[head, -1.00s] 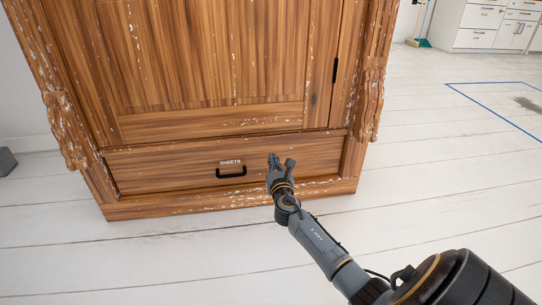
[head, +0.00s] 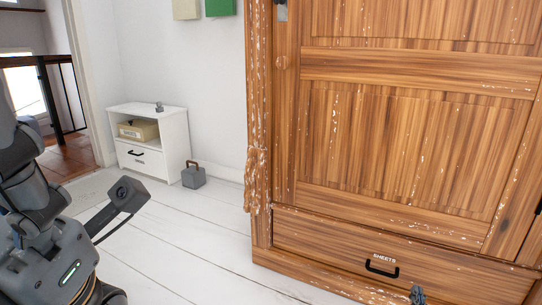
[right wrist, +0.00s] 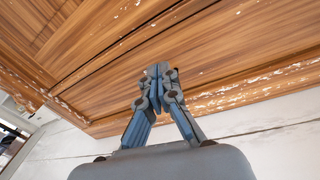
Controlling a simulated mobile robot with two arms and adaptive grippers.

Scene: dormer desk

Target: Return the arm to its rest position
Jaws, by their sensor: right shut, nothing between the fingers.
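My right gripper (right wrist: 158,74) is shut and empty in the right wrist view, its fingertips together in front of the wooden wardrobe. Its tip also shows at the bottom edge of the head view (head: 417,294), in front of the drawer labelled SHEETS (head: 330,246), to the right of its black handle (head: 382,267). I cannot tell whether it touches the drawer front. The drawer looks closed. My left arm comes in at the left of the head view, folded close to the camera; I cannot make out its gripper.
The wardrobe (head: 400,130) fills the right side. A white nightstand (head: 175,140) with a box on its shelf (head: 138,130) stands by the back wall. A grey weight-like block (head: 193,178) is on the floor beside it. The white floor (head: 190,240) before the wardrobe's left side is clear.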

